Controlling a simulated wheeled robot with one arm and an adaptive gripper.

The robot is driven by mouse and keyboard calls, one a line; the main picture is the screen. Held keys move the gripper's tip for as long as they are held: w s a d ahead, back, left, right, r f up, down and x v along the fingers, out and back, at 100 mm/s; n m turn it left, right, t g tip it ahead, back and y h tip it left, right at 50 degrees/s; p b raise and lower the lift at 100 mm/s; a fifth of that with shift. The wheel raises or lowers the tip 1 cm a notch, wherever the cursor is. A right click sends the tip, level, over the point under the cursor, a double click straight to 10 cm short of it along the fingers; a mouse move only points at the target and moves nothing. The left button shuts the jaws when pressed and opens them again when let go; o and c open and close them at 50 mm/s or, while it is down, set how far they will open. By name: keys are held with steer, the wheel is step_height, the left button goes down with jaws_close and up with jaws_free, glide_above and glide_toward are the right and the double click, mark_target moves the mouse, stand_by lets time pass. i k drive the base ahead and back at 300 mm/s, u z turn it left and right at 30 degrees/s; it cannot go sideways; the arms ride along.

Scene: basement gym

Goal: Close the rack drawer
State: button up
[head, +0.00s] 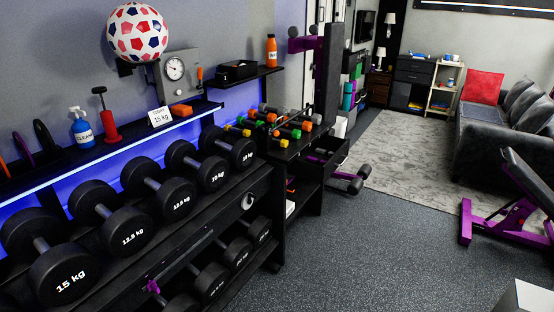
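The black rack (297,150) with small coloured dumbbells on top stands beyond the large dumbbell rack. What lies inside the drawer is too dark and small to tell. My gripper is not in view.
A long rack of black dumbbells (126,228) lines the left wall. A purple-framed piece with black rollers (353,181) stands close by the drawer, low on the floor. A purple bench (500,205) and a dark sofa (490,137) are at right. The grey floor (375,240) between is clear.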

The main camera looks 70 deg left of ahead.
mark_target(300, 167)
steer(key=u, duration=1.1)
steer(key=i, duration=1.05)
steer(key=u, duration=1)
steer(key=k, duration=0.6)
steer(key=u, duration=0.75)
steer(key=i, duration=1.25)
steer(key=z, duration=0.35)
